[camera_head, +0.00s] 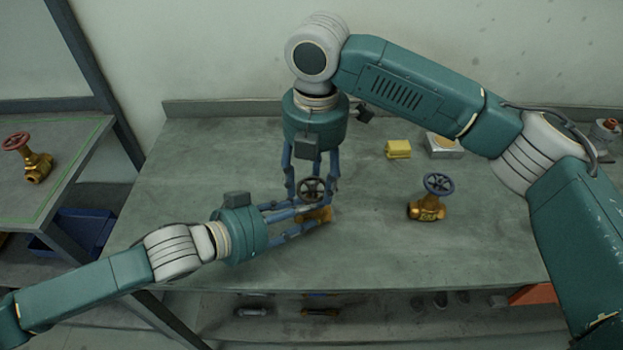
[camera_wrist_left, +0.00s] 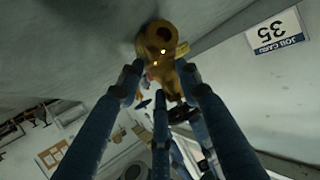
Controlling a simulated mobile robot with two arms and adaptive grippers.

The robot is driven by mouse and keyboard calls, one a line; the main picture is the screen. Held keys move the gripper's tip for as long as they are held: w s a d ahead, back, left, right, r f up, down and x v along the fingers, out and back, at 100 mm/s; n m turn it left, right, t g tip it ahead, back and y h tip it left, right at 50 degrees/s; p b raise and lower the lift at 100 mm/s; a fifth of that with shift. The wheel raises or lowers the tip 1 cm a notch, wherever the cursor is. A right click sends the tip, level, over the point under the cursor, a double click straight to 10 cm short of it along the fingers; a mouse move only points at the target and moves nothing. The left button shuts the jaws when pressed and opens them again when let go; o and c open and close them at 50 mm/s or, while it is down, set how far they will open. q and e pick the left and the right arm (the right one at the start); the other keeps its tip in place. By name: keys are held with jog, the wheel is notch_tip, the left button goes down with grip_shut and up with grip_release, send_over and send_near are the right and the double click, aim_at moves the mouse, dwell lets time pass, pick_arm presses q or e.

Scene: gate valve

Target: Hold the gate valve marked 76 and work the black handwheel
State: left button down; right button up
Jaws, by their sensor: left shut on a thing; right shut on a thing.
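A brass gate valve (camera_head: 321,214) with a black handwheel (camera_head: 312,189) is near the middle of the workbench. Its marking cannot be read. My left gripper (camera_head: 308,214) comes in from the left and is shut on the valve's body, with fingers on both sides. The left wrist view shows the brass body (camera_wrist_left: 160,42) at the fingertips; the handwheel is mostly hidden there behind fingers. My right gripper (camera_head: 313,190) reaches down from above, shut on the black handwheel with fingers around its rim. The wheel's top face is visible between the fingers.
On the workbench (camera_head: 220,150), another brass valve (camera_head: 427,208) with a dark blue handwheel stands to the right. A yellow block (camera_head: 398,149) and a small box (camera_head: 444,147) lie behind it. A red-wheeled valve (camera_head: 38,166) stands on the left side table. The bench's front right is clear.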

aim_at(312, 190)
jog(key=shift+s+a, duration=0.15)
jog(key=shift+s, duration=0.05)
jog(key=m, duration=0.3)
jog(key=shift+a, duration=0.1)
jog(key=shift+m, duration=1.3)
jog(key=shift+a, duration=0.1)
jog(key=o, duration=1.1)
jog(key=shift+w, duration=0.15)
jog(key=r, duration=1.2)
jog(key=shift+s+d, duration=0.25)
jog(key=shift+d, duration=0.1)
